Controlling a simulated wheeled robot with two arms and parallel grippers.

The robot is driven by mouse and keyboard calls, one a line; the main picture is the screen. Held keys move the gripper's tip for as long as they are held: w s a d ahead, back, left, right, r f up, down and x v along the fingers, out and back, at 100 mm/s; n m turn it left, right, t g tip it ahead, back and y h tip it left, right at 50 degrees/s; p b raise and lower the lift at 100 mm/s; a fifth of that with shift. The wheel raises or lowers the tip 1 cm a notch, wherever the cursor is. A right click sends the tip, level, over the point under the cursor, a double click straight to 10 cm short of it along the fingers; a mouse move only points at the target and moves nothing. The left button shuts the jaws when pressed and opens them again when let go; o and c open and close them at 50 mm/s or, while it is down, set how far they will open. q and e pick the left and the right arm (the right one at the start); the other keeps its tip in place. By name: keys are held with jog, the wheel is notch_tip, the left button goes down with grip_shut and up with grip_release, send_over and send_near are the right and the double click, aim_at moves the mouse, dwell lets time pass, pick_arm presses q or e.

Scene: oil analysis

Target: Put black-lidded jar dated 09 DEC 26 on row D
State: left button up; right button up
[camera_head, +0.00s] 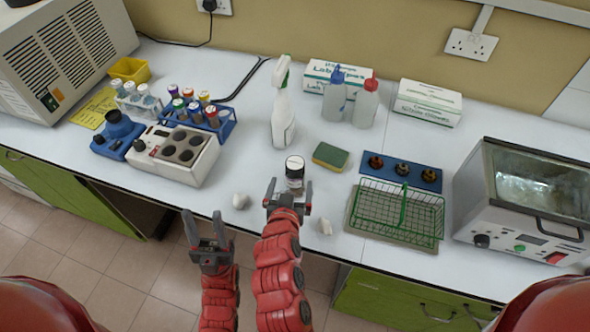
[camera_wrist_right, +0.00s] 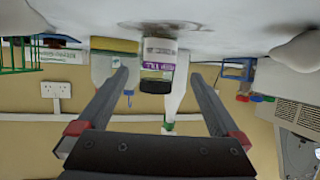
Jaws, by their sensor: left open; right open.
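A small jar (camera_head: 295,182) stands upright on the white bench, with a white sticker on its lid and a dark lid rim. Its date is too small to read. My right gripper (camera_head: 289,188) is open and low in front of the jar, one finger to each side. In the right wrist view, which is upside down, the jar (camera_wrist_right: 159,62) shows a purple and white label, centred between the open fingers (camera_wrist_right: 159,77); I cannot tell whether its body is within them. My left gripper (camera_head: 203,214) is open and empty off the bench's front edge. No row letters are legible.
Crumpled white lumps (camera_head: 240,201) lie either side of the right gripper. A sponge (camera_head: 330,156) and spray bottle (camera_head: 283,115) stand behind the jar. Right are a green wire basket (camera_head: 398,212), a blue holder (camera_head: 430,187) and a steel bath (camera_head: 520,205). Left are a tube rack (camera_head: 222,127) and a heating block (camera_head: 200,168).

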aim_at(294, 178)
jog(key=shift+x, duration=0.75)
jog(key=shift+w+d+p, duration=0.2)
jog(key=shift+w+p, duration=0.15)
jog(key=shift+p, duration=0.05)
jog(key=p+x, duration=0.2)
jog(key=x, duration=0.2)
jog(key=shift+w+d+r, duration=0.1)
jog(key=shift+w+f, duration=0.25)
grip_shut()
jog(key=shift+r, duration=0.1)
